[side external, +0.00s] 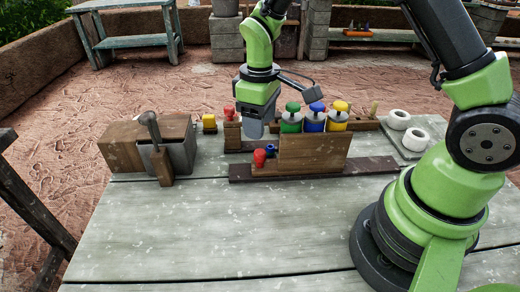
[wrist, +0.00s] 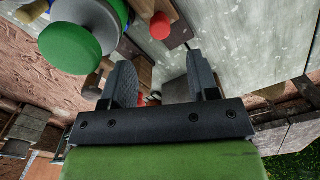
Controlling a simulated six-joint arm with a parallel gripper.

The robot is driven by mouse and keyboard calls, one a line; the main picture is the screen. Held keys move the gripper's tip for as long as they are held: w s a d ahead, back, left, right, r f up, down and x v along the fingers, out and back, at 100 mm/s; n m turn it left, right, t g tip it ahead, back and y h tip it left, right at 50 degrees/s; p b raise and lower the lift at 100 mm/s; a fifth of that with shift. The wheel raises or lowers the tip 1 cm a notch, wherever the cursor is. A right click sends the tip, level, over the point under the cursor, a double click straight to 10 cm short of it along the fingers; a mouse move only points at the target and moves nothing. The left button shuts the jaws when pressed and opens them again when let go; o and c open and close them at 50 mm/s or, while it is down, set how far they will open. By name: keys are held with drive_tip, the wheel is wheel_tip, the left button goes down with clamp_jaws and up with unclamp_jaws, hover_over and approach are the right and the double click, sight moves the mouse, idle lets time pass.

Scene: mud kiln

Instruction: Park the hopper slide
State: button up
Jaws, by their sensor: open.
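A low wooden board (side external: 315,153) stands upright on a dark rail (side external: 365,168) on the table; I take it to be the hopper slide, though no label shows. A small red knob (side external: 260,157) and a blue one (side external: 270,149) sit at its left end. Behind it stand stoppers or jars with green (side external: 291,107), blue (side external: 315,107) and yellow (side external: 340,106) tops. My gripper (side external: 254,130) points down, left of the green one. In the wrist view my gripper (wrist: 160,78) is open and its jaws look empty. A red-topped piece (wrist: 160,25) shows beyond the fingers, beside the green top (wrist: 68,48).
A wooden block with a grey metal box (side external: 181,152) and a lever (side external: 150,125) stands at the left. A yellow knob (side external: 209,121) is beside it. White rings (side external: 399,119) lie on a board at the right. The front of the table (side external: 220,225) is clear.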

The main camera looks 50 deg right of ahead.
sight(260, 152)
wheel_tip(260, 152, down, 8)
drive_tip(key=shift+r, duration=0.1)
drive_tip(key=shift+c, duration=0.5)
clamp_jaws()
drive_tip(key=s+d, duration=0.9)
drive_tip(key=shift+s+d, duration=0.2)
drive_tip(key=shift+d, duration=0.05)
